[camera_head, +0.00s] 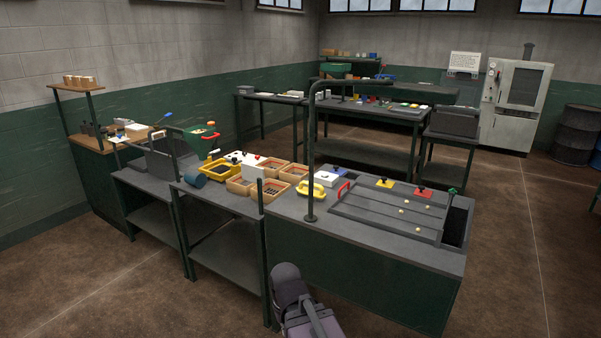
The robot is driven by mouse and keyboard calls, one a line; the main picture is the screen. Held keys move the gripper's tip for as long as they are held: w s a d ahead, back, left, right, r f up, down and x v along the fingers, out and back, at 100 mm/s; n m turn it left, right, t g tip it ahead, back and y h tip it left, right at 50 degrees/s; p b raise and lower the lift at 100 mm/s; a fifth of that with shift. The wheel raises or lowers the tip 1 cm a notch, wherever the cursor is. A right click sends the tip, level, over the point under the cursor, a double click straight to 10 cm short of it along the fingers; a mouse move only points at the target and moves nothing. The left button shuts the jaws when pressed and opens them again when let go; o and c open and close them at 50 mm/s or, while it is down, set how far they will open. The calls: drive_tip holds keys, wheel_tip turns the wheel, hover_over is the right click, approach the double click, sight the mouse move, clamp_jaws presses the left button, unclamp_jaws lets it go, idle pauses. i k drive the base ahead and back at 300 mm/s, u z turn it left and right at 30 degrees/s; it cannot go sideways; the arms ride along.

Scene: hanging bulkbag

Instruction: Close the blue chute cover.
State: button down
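I cannot make out a blue chute cover for certain. A dark blue cylinder (195,177) lies on its side on the middle bench, left of the yellow tray. A green hopper-like piece (201,137) with a red patch stands just behind it. Small blue items also show on the far bench (387,77) and at the left table (167,115), too small to tell apart. A dark, rounded section of my arm rises at the bottom centre, in front of the benches. My gripper is not in view.
More benches stand behind. A pale cabinet (516,105) and dark barrels (573,133) are at the back right. Floor is clear at the front left and right.

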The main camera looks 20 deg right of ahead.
sight(336, 170)
drive_tip(key=u, duration=0.05)
drive_tip(key=k, duration=0.5)
drive_tip(key=u, duration=0.4)
drive_tip(key=i, duration=1.9)
drive_tip(key=z, duration=0.55)
drive_tip(key=i, duration=0.6)
drive_tip(key=z, duration=0.75)
drive_tip(key=i, duration=0.8)
drive_tip(key=z, duration=0.1)
